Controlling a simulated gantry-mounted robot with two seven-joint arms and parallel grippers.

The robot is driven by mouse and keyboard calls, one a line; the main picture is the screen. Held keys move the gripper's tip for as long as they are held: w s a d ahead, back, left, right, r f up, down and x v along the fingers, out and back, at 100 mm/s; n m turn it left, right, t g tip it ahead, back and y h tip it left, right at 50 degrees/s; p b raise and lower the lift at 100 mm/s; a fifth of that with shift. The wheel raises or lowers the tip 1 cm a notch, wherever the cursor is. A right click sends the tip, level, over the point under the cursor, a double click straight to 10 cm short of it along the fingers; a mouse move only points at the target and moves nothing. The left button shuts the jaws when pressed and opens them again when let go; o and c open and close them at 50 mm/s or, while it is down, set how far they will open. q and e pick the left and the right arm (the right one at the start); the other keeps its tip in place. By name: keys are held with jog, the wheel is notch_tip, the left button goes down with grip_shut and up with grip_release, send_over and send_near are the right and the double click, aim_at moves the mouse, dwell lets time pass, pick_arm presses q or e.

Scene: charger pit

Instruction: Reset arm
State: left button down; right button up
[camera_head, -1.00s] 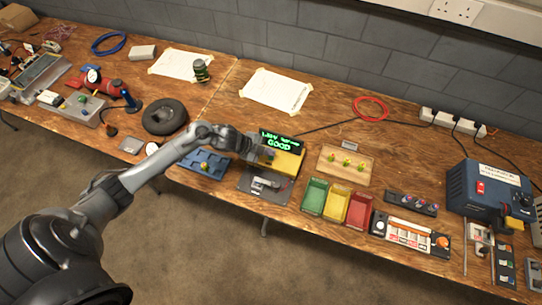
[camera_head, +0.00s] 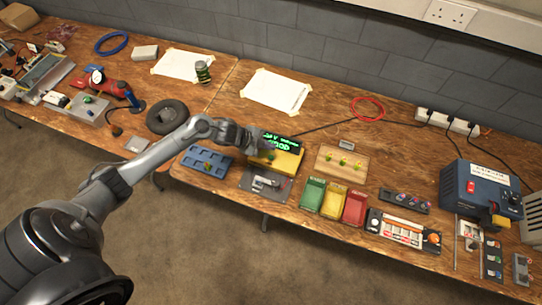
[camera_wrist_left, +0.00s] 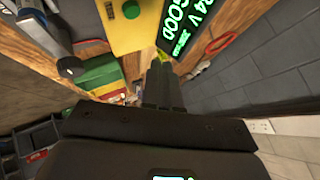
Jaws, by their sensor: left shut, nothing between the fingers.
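My left arm reaches in from the left in the head view. Its gripper (camera_head: 260,145) is over the bench, at the yellow charger box (camera_head: 289,162), whose green-lit display (camera_head: 282,141) it partly covers. In the left wrist view the shut fingers (camera_wrist_left: 162,85) show in the middle, with nothing between them. The yellow box (camera_wrist_left: 120,30) with a green button (camera_wrist_left: 131,9) and the display (camera_wrist_left: 185,25) reading "GOOD" lie beyond the fingers. I cannot tell whether the gripper touches the box. My right gripper does not show.
A blue tray (camera_head: 190,158) and a dark plate with a grey device (camera_head: 267,184) lie near the gripper. Green (camera_head: 313,193), yellow (camera_head: 334,201) and red (camera_head: 355,208) bins stand to the right. Bare bench lies behind the display.

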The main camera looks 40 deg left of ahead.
pick_arm(q)
jog(key=shift+d, duration=0.1)
jog(key=s+d+n+y, duration=0.1)
jog(key=s+d, duration=0.1)
jog(key=d, duration=0.1)
jog(key=s+d+n+y, duration=0.1)
jog(key=s+d+n, duration=0.1)
jog(key=s+d, duration=0.1)
jog(key=s+d+n+y, duration=0.1)
jog(key=s+d, duration=0.1)
jog(key=d, duration=0.1)
jog(key=shift+s+d+n, duration=0.25)
jog(key=shift+d+n, duration=0.15)
jog(key=s+d+r+n+g+y, duration=0.1)
jog(key=s+r+n+g, duration=0.2)
jog(key=s, duration=0.5)
jog(key=s+d+r+n+g+y, duration=0.1)
jog(key=s+r+n, duration=0.2)
jog(key=s+n, duration=0.4)
notch_tip(320, 180, up, 24)
jog(key=s+m+p, duration=0.1)
jog(key=s+p, duration=0.1)
jog(key=p, duration=2.1)
jog(key=shift+r+p, duration=0.25)
jog(key=shift+p, duration=0.1)
jog(key=shift+f, duration=0.15)
